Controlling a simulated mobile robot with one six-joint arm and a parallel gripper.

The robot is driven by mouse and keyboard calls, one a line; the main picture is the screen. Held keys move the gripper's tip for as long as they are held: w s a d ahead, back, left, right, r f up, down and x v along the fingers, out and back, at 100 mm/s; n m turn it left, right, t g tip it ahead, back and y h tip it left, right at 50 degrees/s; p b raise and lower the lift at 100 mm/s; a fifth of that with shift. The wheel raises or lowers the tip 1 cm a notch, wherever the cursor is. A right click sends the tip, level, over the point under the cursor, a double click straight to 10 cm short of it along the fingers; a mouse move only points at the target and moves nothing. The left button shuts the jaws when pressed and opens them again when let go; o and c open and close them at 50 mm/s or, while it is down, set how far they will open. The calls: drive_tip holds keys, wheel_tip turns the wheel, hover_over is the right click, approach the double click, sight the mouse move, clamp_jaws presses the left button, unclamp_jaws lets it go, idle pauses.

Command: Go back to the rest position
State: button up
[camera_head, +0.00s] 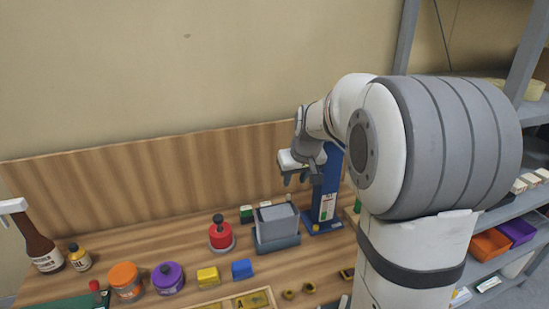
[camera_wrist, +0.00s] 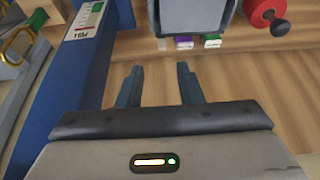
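My gripper (camera_head: 297,178) is raised above the wooden bench, in front of the blue upright stand at the back. In the wrist view my gripper (camera_wrist: 159,72) has its two dark fingers apart, with nothing between them but bare wood behind. The blue stand (camera_head: 328,190) carries a white label and a green strip; in the wrist view the stand (camera_wrist: 62,95) runs along the left side. I see no contact between the fingers and any object. My arm hides part of the bench's right side.
A grey bin (camera_head: 277,222) stands left of the blue stand. A metal shelf (camera_head: 518,212) with bins is at right.

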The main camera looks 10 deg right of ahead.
drive_tip(key=s+a, duration=0.3)
drive_tip(key=s, duration=1)
drive_tip(key=s+a+g, duration=0.1)
drive_tip(key=s+a, duration=0.2)
drive_tip(key=s, duration=1)
drive_tip(key=shift+s+a+f+m, duration=0.2)
drive_tip(key=shift+s+m, duration=0.05)
drive_tip(key=shift+m, duration=0.15)
